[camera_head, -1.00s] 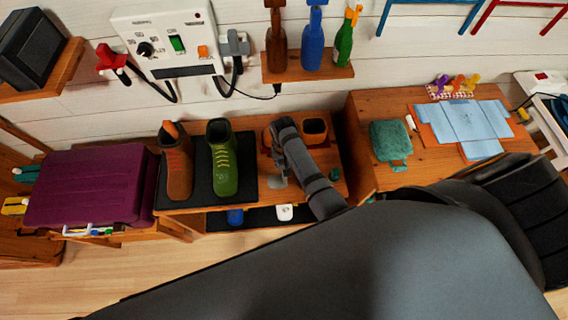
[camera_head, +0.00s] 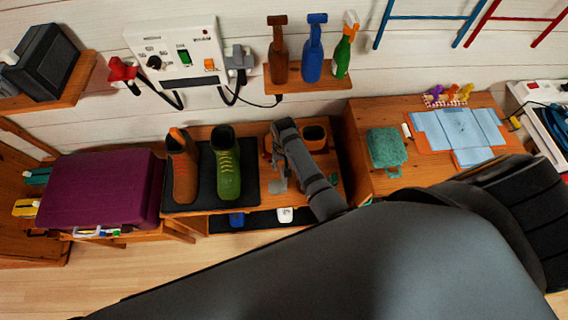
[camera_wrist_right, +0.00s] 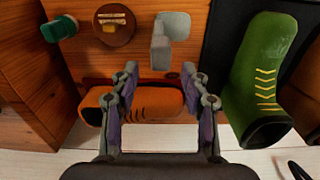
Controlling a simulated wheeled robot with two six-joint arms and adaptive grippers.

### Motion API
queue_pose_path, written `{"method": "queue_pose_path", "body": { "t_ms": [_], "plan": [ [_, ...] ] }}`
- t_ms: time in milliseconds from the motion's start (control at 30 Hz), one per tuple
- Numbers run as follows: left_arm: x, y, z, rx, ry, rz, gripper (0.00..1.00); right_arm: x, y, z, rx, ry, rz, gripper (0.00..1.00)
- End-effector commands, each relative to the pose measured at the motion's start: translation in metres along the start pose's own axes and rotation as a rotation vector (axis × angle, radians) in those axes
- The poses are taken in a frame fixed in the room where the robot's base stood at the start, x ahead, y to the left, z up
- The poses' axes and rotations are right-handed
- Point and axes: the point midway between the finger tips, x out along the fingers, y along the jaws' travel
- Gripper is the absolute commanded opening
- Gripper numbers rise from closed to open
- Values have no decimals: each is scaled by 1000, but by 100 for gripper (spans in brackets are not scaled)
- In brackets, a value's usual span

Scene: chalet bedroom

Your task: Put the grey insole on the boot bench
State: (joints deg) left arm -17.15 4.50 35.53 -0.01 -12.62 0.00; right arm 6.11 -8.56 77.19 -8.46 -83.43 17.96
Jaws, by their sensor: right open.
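A light grey piece that looks like the insole (camera_wrist_right: 160,52) shows in the right wrist view, with one part standing up and one part flat on the wood. It shows as a small grey patch in the head view (camera_head: 279,186). It is on the wooden boot bench (camera_head: 200,211), right of the green boot. My right gripper (camera_wrist_right: 160,72) points down over the bench. Its two fingers are apart and empty, with the grey piece just beyond the fingertips in line with the gap. My left gripper is not in view.
An orange boot-like thing (camera_wrist_right: 145,106) lies behind the fingers. A green boot (camera_head: 227,165) and a brown boot (camera_head: 182,170) stand on a dark mat. A round brown tin (camera_wrist_right: 113,27) and a green item (camera_wrist_right: 60,27) sit near the grey piece. My arm hides the front right.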

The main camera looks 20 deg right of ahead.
Motion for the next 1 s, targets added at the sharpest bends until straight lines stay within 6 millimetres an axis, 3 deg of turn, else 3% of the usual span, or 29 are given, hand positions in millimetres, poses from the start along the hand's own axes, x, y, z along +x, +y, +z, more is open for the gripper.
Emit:
{"method": "queue_pose_path", "body": {
  "t_ms": [33, 67, 100, 333, 867, 1000],
  "plan": [
    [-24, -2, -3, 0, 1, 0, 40, -24, 0, 0, 0, 0, 0, 46],
    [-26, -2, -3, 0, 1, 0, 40, -28, 0, 0, 0, 0, 0, 46],
    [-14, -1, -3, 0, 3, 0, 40, -29, -1, -1, 0, 4, -1, 46],
    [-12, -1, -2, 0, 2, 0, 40, -66, -1, 0, 0, 1, -1, 46],
    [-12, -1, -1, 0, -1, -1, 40, -73, 0, 0, -1, 1, 0, 46],
    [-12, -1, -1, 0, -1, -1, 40, -78, 5, -20, -11, 116, -24, 46]
  ]
}}
